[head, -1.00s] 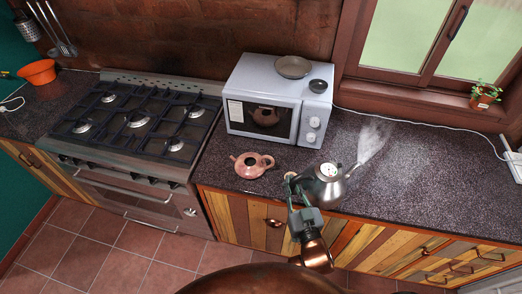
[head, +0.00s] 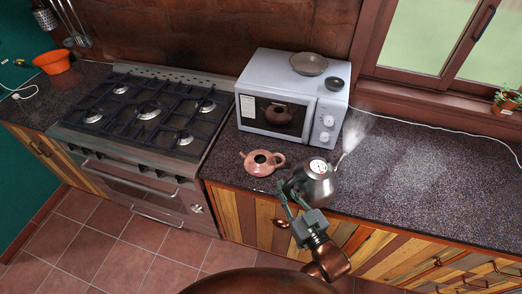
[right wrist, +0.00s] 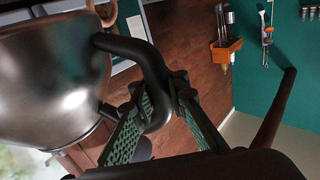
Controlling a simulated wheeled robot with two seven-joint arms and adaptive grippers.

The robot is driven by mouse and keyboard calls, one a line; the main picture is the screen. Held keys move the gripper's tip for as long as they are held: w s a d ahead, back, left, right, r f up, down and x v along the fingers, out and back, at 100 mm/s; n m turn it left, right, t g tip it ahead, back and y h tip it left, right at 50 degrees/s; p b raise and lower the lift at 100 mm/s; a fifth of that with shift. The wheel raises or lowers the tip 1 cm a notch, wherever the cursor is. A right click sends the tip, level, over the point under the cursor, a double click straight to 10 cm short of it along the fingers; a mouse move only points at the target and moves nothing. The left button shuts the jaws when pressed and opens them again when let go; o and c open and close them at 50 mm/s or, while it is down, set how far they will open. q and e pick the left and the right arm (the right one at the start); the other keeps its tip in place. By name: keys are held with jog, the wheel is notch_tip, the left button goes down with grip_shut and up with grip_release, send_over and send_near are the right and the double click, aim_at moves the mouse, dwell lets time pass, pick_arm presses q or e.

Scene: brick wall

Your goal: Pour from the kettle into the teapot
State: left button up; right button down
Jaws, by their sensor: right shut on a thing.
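The steel kettle (head: 319,184) is at the front edge of the counter. Its spout points to the upper right, away from the teapot, and steam rises from it. The pink teapot (head: 262,164) stands on the counter left of the kettle, its top open and dark inside. My right gripper (head: 287,201) is shut on the kettle's handle. In the right wrist view, the dark curved handle (right wrist: 151,62) lies between the fingers (right wrist: 156,108), beside the shiny kettle body (right wrist: 48,78). I cannot tell whether the kettle touches the counter. My left gripper is out of view.
A gas stove (head: 150,112) is on the left. The counter (head: 430,180) to the right is clear.

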pick_arm(q)
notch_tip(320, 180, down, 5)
jog(key=b, duration=0.4)
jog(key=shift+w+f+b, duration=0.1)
jog(key=shift+b, duration=0.25)
pick_arm(e)
jog(key=s+a+f+n+g+y, duration=0.3)
jog(key=s+a+n+g+y, duration=0.1)
jog(key=a, duration=0.4)
jog(key=s+a+f+n+g+y, duration=0.4)
jog(key=s+a, duration=0.3)
jog(key=a, duration=0.2)
jog(key=shift+f+n+g+y, duration=0.2)
jog(key=shift+n+g+y, duration=0.2)
jog(key=shift+g, duration=0.5)
